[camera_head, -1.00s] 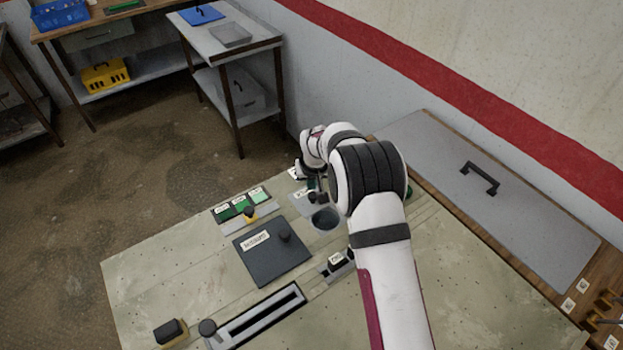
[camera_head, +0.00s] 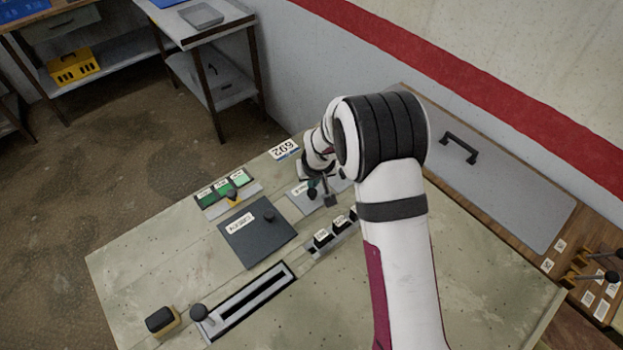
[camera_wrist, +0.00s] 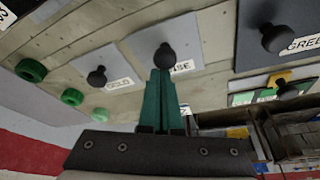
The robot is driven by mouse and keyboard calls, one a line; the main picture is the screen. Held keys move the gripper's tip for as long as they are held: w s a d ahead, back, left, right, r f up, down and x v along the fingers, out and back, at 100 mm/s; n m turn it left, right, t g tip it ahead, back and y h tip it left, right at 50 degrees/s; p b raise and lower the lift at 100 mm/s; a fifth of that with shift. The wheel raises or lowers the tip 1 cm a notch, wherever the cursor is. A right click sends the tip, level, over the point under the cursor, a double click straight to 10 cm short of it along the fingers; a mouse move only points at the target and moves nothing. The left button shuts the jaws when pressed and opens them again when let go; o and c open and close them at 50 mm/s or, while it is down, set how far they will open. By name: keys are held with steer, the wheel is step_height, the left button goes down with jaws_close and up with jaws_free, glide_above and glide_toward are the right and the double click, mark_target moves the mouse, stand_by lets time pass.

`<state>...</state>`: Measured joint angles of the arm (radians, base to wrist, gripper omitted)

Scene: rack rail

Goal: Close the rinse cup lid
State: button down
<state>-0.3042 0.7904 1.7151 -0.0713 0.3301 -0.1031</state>
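The rinse lid (camera_head: 301,203) is a small grey plate with a black ball knob, beyond the larger dark plate. It also shows in the wrist view (camera_wrist: 140,52), where its label reads partly "SE" and the rest is hidden. It lies flat, and no open cup mouth shows beside it in the head view. My gripper (camera_wrist: 162,72) has its green fingers together, with the tips right at the lid's black knob (camera_wrist: 165,56). My arm hides part of this area in the head view.
A dark plate with a knob (camera_head: 250,242) lies nearer on the bench. Several green labelled switches (camera_head: 222,189) are at the back left. A grey panel with a handle (camera_head: 510,190) is at right.

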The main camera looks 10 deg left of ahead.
steer(key=w, duration=0.1)
steer(key=w+a, duration=0.1)
steer(key=w, duration=0.2)
steer(key=shift+a+r, duration=0.15)
steer(key=shift+r, duration=0.2)
steer(key=v, duration=1)
steer(key=s+d+r+m+g, duration=0.1)
steer(key=s+d+r+m, duration=0.1)
steer(key=s+d+r, duration=0.35)
steer(key=s+d+r+m+g, duration=0.1)
steer(key=s+d+r+m, duration=0.15)
steer(key=s, duration=0.65)
steer(key=s+d+m+g, duration=0.1)
steer(key=s+d+m, duration=0.1)
steer(key=s, duration=0.8)
steer(key=s+d+m+g, duration=0.1)
steer(key=s+d+m, duration=0.1)
steer(key=s, duration=0.9)
steer(key=shift+s+r+m+y, duration=0.2)
steer(key=shift+r+m+y, duration=0.1)
steer(key=shift+m, duration=0.05)
